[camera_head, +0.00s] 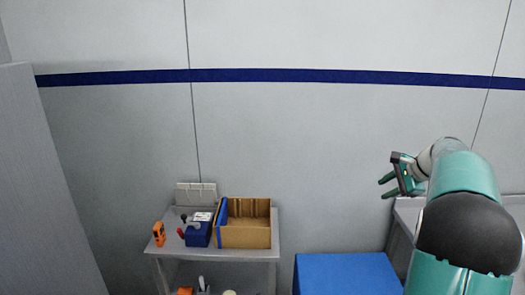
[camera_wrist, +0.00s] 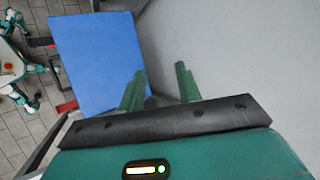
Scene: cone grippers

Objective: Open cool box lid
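The cool box shows as a flat blue lid (camera_head: 346,275) at the bottom centre-right of the head view. In the wrist view the blue lid (camera_wrist: 97,62) fills the upper left and looks closed, with red parts at its left edge. My gripper (camera_head: 384,187) is in the air, above and to the right of the lid, touching nothing. In the wrist view its two green fingers (camera_wrist: 160,85) are apart with nothing between them. The box's front and sides are mostly hidden.
A grey cart (camera_head: 268,252) at left holds a cardboard box (camera_head: 245,235), a blue case (camera_head: 198,234) and an orange tool (camera_head: 159,233). A grey surface (camera_head: 405,222) stands behind my arm. A grey panel (camera_head: 45,190) is at far left.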

